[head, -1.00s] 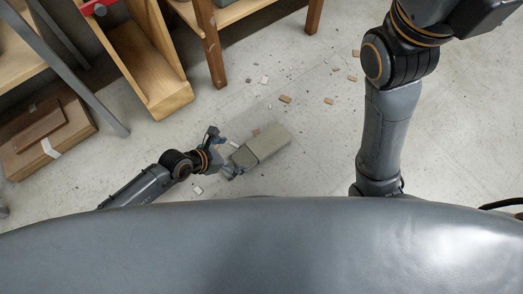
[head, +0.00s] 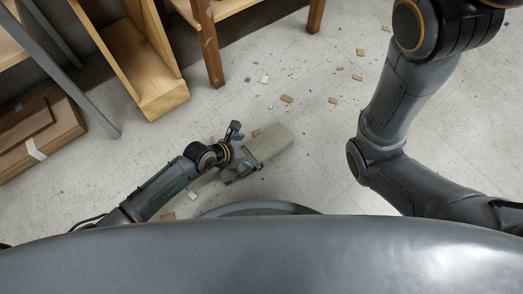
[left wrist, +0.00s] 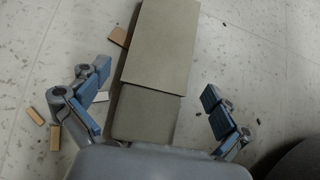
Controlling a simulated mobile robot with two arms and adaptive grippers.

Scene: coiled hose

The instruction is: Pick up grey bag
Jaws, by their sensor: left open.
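The grey bag (head: 269,142) is a flat, box-like grey-beige piece lying on the floor near the middle of the head view. In the left wrist view the bag (left wrist: 162,45) runs from the top edge down to the gripper, with a narrower, darker end part. My left gripper (head: 238,156) is at the bag's lower left end. It is open, with one blue-padded finger (left wrist: 91,86) left of the bag and the other (left wrist: 215,108) right of it, gaps on both sides. My right gripper is not in view; only that arm shows.
Small brown and white chips (head: 286,98) lie scattered on the concrete floor. A wooden shelf piece (head: 160,95), a wooden table leg (head: 208,50) and a brown cardboard box (head: 45,135) stand at upper left. The floor right of the bag is largely clear.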

